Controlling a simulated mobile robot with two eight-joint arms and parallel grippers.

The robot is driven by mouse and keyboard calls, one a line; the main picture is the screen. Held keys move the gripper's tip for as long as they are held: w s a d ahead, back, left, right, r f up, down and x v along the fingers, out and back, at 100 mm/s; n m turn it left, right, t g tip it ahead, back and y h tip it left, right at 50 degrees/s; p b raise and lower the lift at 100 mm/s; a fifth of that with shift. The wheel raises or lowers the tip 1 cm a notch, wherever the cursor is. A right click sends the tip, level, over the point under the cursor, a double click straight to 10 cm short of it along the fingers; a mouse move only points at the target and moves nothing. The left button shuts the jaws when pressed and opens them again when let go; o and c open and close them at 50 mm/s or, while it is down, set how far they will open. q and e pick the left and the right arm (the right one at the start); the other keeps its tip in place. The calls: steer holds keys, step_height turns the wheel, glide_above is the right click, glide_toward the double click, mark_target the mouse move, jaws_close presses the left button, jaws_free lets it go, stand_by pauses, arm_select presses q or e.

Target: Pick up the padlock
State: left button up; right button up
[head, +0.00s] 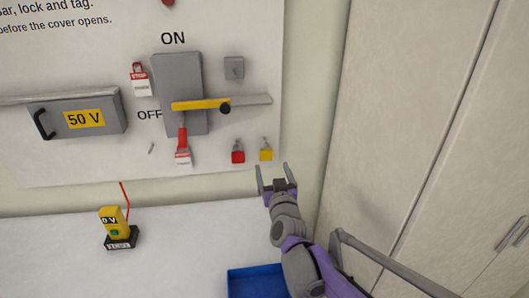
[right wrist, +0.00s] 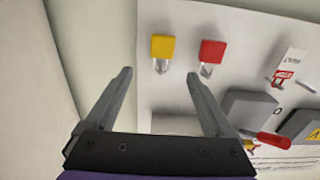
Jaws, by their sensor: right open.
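A red padlock (head: 238,157) and a yellow padlock (head: 265,155) hang side by side at the lower right of the white board. In the right wrist view the yellow padlock (right wrist: 162,48) and the red padlock (right wrist: 212,51) appear upside down, shackles pointing down. My right gripper (head: 273,168) is open and empty, just below the yellow padlock in the head view. In the right wrist view the yellow padlock shows beyond the gap between the fingertips (right wrist: 159,73), and the red one beyond the picture's right finger. My left gripper is not in view.
The board (head: 60,165) carries a grey switch box (head: 190,75) with a yellow handle (head: 200,104), lockout tags and a 50 V cover (head: 100,112). A yellow tester (head: 114,221) and a blue tray (head: 255,282) are on the white surface below. Tall cabinet doors (head: 410,100) stand at right.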

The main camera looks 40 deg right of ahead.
mark_target(267, 152)
steer(key=shift+r+p+x, duration=0.2)
steer(key=shift+p+x, duration=0.1)
steer(key=shift+x, duration=1.8)
steer(key=shift+r+p+x, duration=0.15)
steer(key=shift+p+x, duration=0.15)
steer(key=shift+x, duration=1.8)
steer(key=shift+a, duration=0.2)
steer(key=shift+c, duration=0.4)
jaws_close()
